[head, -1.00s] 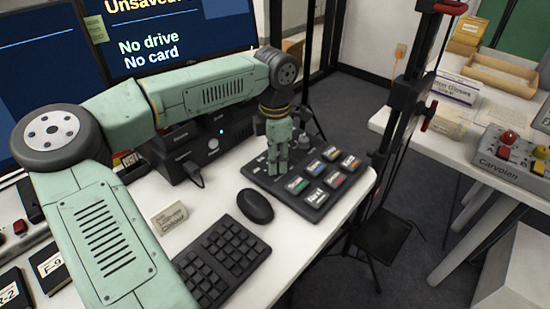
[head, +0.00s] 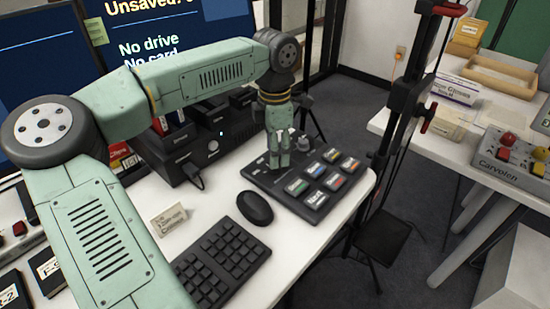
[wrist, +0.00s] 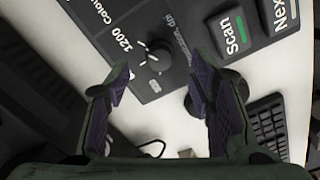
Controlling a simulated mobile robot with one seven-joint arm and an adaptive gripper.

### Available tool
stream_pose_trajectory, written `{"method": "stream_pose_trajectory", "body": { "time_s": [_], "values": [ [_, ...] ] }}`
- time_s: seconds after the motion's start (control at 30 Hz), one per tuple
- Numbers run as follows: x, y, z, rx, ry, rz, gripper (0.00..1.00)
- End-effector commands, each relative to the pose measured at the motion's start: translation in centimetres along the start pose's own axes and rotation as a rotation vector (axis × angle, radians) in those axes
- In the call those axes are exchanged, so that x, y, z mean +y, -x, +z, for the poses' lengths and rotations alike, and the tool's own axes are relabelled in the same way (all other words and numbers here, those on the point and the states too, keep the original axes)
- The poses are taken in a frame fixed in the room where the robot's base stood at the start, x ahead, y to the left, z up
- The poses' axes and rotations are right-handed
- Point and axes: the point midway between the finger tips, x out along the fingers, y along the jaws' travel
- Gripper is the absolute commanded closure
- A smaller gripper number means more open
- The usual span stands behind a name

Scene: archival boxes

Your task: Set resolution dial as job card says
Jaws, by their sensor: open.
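My gripper (head: 279,160) points down over the black control panel (head: 322,208) on the white desk. In the wrist view the fingers of my gripper (wrist: 160,78) are apart with nothing between them. A round black dial (wrist: 156,57) with a pale pointer mark shows just beyond the fingertips, apart from them. "1200" is printed beside it and "dpi" is partly readable on its other side. The head view does not show this dial clearly, as my gripper is in front. A small cream card (head: 168,219) stands on the desk; its print is too small to read surely.
Several labelled buttons, one reading "Scan" (wrist: 232,34), lie beside the dial. A mouse (head: 256,207) and keyboard (head: 222,262) are in front of the panel. A black box unit (head: 205,145) stands behind. A black stand (head: 405,95) rises right of the desk.

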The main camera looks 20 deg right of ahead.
Motion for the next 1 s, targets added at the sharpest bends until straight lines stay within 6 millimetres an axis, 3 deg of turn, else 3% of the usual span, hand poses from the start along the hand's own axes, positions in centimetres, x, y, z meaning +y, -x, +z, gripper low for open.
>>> {"method": "stream_pose_trajectory", "body": {
  "time_s": [0.2,0.4,1.0],
  "values": [
    [0.1,4.8,0.1,-0.001,0.0,0.003,0.51],
    [0.0,7.5,0.0,0.0,0.0,0.0,0.51],
    [0.0,8.1,0.0,0.0,-0.002,0.0,0.51]
  ]
}}
